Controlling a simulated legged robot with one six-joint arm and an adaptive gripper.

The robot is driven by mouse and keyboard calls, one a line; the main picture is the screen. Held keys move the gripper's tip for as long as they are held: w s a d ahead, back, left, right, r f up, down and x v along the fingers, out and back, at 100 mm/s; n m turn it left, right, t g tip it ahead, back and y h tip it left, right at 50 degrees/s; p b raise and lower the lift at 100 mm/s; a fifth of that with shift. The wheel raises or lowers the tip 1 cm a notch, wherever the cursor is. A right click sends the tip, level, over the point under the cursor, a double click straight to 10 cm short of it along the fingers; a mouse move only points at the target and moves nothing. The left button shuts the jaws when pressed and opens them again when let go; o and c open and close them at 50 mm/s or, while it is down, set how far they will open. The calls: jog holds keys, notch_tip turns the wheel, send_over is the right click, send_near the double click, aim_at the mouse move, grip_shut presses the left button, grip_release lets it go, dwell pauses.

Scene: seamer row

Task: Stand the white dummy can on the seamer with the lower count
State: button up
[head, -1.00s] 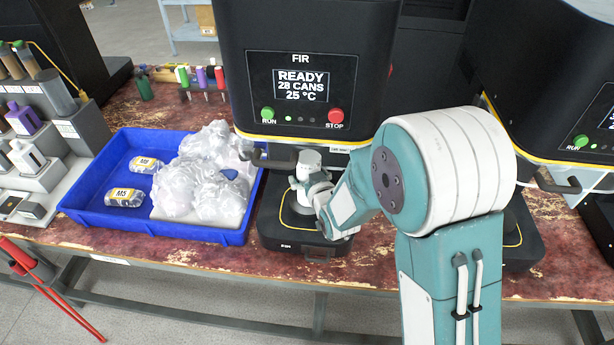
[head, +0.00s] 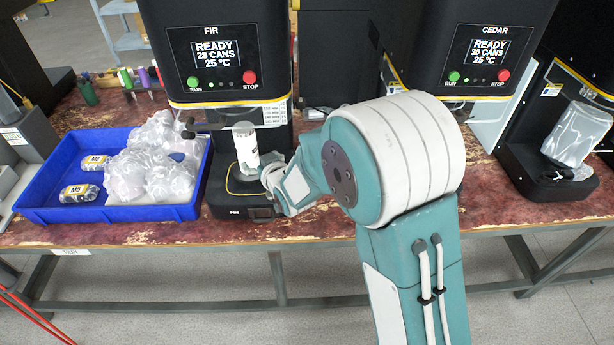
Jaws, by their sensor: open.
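The white dummy can (head: 245,146) is upright at the plate of the FIR seamer (head: 228,40), whose screen reads READY, 28 CANS, 25 °C. The CEDAR seamer (head: 486,45) to the right reads READY, 30 CANS, 25 °C. My gripper (head: 268,174) is open, low at the can's right side. My wrist hides part of it, so I cannot tell whether a finger touches the can. The can's foot is partly hidden, so its contact with the black base (head: 228,196) is hard to see.
A blue tray (head: 130,213) with crumpled clear bags (head: 150,165) and two labelled packs (head: 82,193) stands left of the FIR base. A clear bag (head: 577,135) sits on the black base at right. Bare bench (head: 420,205) shows around my arm.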

jog(key=s+d+r+m+g+h, duration=0.1)
jog(key=s+d+r+m+h, duration=0.1)
jog(key=s+d+r, duration=0.55)
jog(key=s+d+r+m+g+h, duration=0.1)
jog(key=s+d+r+g+h, duration=0.2)
jog(key=d, duration=0.7)
jog(key=s+d+r+m+g+h, duration=0.1)
jog(key=s+d, duration=0.3)
jog(key=s, duration=0.6)
jog(key=s+d+r+m+g+h, duration=0.1)
jog(key=s+d, duration=0.3)
jog(key=s, duration=0.7)
jog(key=shift+d+r+m+g, duration=0.4)
jog(key=shift+r+g, duration=0.15)
jog(key=shift+g, duration=0.05)
